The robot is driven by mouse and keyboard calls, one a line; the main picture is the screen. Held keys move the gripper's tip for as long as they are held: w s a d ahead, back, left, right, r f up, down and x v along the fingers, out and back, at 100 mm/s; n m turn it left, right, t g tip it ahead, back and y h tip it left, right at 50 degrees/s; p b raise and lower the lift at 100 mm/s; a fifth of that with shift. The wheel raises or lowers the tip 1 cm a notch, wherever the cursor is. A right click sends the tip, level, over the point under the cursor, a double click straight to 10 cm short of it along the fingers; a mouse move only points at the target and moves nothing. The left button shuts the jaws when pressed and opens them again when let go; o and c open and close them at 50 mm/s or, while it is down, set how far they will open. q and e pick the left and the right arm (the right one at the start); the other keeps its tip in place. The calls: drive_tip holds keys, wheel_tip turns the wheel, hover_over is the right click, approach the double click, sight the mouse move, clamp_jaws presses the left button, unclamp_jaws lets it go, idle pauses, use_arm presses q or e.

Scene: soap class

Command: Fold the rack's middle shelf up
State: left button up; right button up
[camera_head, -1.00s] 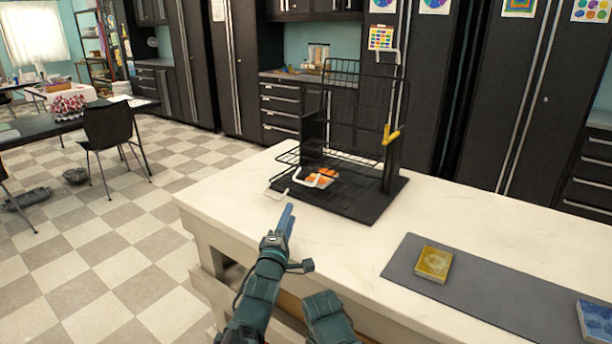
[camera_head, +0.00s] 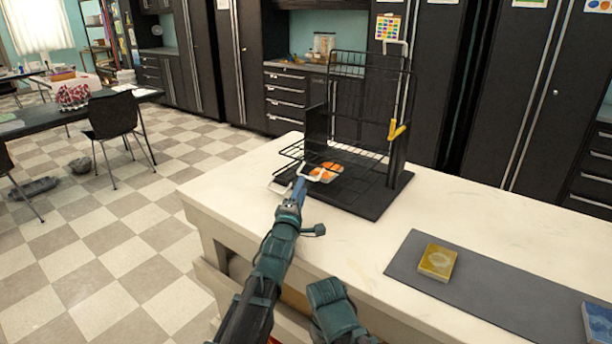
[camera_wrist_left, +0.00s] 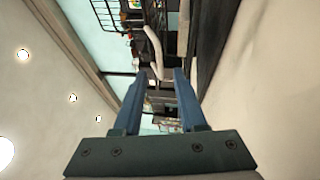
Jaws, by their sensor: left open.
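The black wire rack (camera_head: 350,130) stands on the white counter. Its middle shelf (camera_head: 350,158) lies flat and sticks out toward the front left, with a pale bar handle (camera_head: 280,186) at its front edge. My left gripper (camera_head: 300,182) is at that front edge, beside the handle in the picture; contact cannot be told. In the left wrist view the blue fingers (camera_wrist_left: 154,82) are apart with nothing clamped, and a pale curved bar (camera_wrist_left: 154,50) shows just beyond the tips.
Orange pieces (camera_head: 328,170) lie low in the rack, under the shelf. A yellow clip (camera_head: 397,130) is on the rack's right side. A grey mat (camera_head: 500,305) holds a yellow block (camera_head: 437,261) and a blue block (camera_head: 598,325). The counter between is bare.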

use_arm(q)
drive_tip(key=x, duration=0.6)
drive_tip(key=shift+p, duration=0.35)
drive_tip(key=shift+s, duration=0.1)
clamp_jaws()
idle(0.8)
